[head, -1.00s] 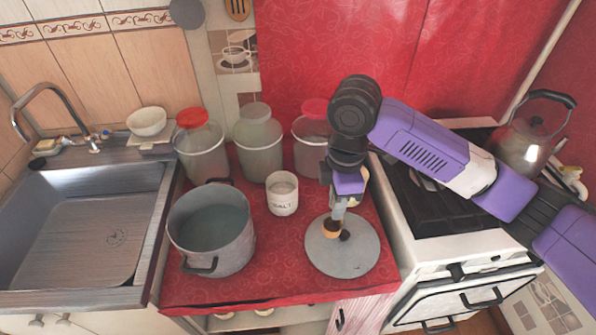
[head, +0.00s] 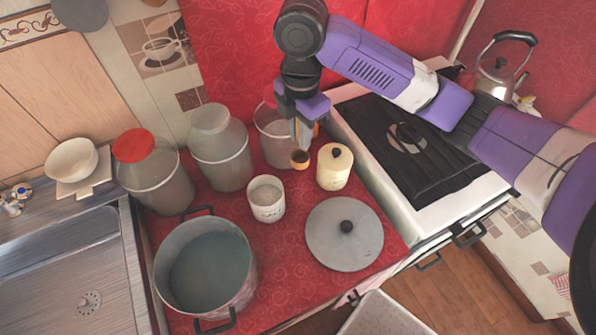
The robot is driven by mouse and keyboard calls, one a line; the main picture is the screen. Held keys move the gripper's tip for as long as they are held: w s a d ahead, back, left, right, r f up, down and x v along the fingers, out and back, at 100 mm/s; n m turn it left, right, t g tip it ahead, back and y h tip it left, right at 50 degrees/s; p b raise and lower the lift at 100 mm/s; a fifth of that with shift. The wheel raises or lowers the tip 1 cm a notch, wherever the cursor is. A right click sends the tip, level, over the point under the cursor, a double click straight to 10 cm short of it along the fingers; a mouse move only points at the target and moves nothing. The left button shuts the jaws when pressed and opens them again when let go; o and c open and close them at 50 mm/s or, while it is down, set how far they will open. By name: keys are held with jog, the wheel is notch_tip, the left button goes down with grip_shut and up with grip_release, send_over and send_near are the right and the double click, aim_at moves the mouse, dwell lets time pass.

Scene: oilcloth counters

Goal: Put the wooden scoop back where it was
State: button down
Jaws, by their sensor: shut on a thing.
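My gripper (head: 303,137) points down over the right part of the red counter and is shut on the wooden scoop (head: 300,158). The scoop's small round brown bowl hangs below the fingers; much of its handle is hidden by them. In this view it overlaps the right edge of the rightmost tall jar (head: 275,148). The scoop is left of a cream canister (head: 334,172) with a dark knob, and up and right of an open white lettered canister (head: 267,208) filled with pale contents. I cannot tell its exact height.
A grey pot lid (head: 330,250) lies at the front right. A large open pot (head: 245,290) stands at the front left. Two more tall jars stand behind, one red-lidded (head: 140,180), one grey-lidded (head: 225,165). The stove (head: 440,205) is at right, the sink (head: 65,265) at left.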

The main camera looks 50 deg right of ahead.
aim_at(300, 160)
notch_tip(300, 160, down, 14)
jog(key=p, duration=0.1)
dwell(0.4)
jog(key=c, duration=1.3)
grip_release()
jog(key=shift+c, duration=0.2)
